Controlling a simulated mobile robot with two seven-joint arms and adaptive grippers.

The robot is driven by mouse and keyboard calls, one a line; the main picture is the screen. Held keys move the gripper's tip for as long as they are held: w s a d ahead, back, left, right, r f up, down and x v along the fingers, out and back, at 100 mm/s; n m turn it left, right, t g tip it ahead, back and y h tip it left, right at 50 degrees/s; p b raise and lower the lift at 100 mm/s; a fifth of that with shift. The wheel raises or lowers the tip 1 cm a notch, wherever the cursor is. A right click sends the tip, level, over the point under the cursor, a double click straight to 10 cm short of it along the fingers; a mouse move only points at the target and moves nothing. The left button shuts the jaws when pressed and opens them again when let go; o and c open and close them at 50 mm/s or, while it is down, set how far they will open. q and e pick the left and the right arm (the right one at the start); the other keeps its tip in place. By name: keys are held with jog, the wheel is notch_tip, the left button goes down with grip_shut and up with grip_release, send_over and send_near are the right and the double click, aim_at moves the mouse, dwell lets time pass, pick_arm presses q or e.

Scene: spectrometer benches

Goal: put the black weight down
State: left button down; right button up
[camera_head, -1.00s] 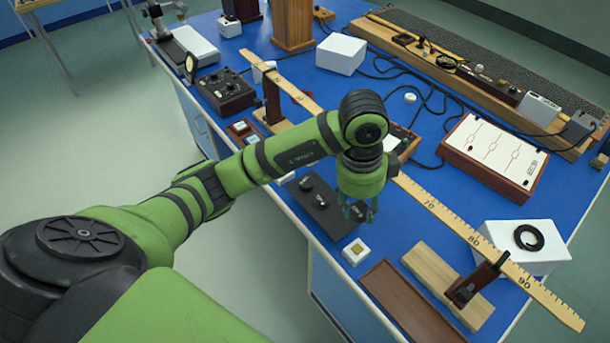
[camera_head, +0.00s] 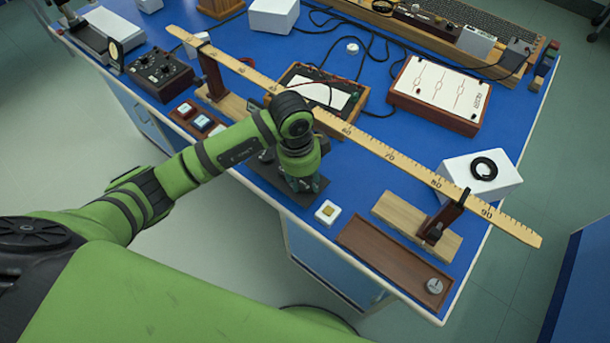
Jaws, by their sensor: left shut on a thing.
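My left gripper (camera_head: 311,190) points down over the right part of a dark flat plate (camera_head: 285,190) near the front edge of the blue bench. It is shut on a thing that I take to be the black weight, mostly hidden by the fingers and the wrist. A dark knob-like piece (camera_head: 265,156) shows partly behind the wrist, on the plate. I cannot tell whether the held thing touches the plate. My right gripper is not in view.
A white square with a brass-coloured centre (camera_head: 328,211) lies just right of the gripper. A long ruler (camera_head: 400,160) on supports runs behind it. A brown tray (camera_head: 385,255) holds a silver disc (camera_head: 435,286). A white box (camera_head: 500,185) carries a black ring (camera_head: 484,168).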

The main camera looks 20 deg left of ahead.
aim_at(300, 182)
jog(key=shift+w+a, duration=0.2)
pick_arm(q)
jog(key=shift+f, duration=0.2)
jog(key=c, duration=0.8)
grip_release()
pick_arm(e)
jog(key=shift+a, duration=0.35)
pick_arm(q)
jog(key=shift+r, duration=0.45)
jog(key=r, duration=0.3)
jog(key=a+r+b, duration=0.1)
jog(key=r, duration=0.3)
jog(key=r+b, duration=0.1)
jog(key=r, duration=0.3)
jog(key=shift+s+a+r, duration=0.2)
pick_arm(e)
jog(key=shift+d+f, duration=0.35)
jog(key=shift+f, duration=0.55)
pick_arm(q)
jog(key=shift+d, duration=0.1)
